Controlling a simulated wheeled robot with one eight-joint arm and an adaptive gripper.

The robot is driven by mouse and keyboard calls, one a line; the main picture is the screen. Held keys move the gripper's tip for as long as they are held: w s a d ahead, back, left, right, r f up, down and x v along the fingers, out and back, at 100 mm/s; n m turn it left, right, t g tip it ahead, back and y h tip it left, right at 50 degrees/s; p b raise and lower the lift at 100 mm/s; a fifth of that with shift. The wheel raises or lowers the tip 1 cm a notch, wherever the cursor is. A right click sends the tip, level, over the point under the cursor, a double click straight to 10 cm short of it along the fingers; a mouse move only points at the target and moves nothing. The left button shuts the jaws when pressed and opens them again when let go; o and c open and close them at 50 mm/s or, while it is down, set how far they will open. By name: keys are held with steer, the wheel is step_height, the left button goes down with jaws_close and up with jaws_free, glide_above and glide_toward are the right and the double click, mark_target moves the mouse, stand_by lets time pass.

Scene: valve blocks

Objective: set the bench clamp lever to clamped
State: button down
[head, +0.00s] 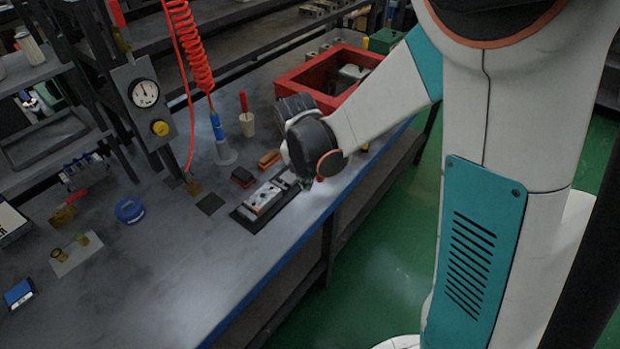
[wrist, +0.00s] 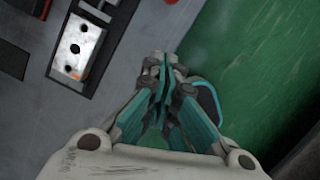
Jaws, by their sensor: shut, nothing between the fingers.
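A silver valve block (head: 264,200) with dark holes sits on a black base plate near the bench's front edge. In the wrist view the block (wrist: 78,46) is at the upper left. A small red knob (head: 320,177) shows beside my gripper in the head view. The lever's arm and position are hidden. My gripper (wrist: 161,68) is shut and empty, over the bench's front edge; my wrist mostly hides it in the head view.
A red crate (head: 305,72) stands farther back on the bench. A red coiled hose with a blue nozzle (head: 217,127) hangs behind the block. A blue round item (head: 130,209) is to the left.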

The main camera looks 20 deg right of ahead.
steer(key=b+x, duration=0.3)
steer(key=x, duration=0.5)
steer(key=shift+w+f, duration=0.1)
steer(key=shift+f, duration=0.2)
steer(key=shift+w+d+r, duration=0.1)
steer(key=shift+w+d, duration=0.7)
steer(key=shift+w, duration=0.2)
steer(key=shift+w+d+r+b, duration=0.1)
steer(key=shift+w+d+b, duration=0.2)
steer(key=shift+w+d, duration=0.25)
steer(key=shift+w+a, duration=0.1)
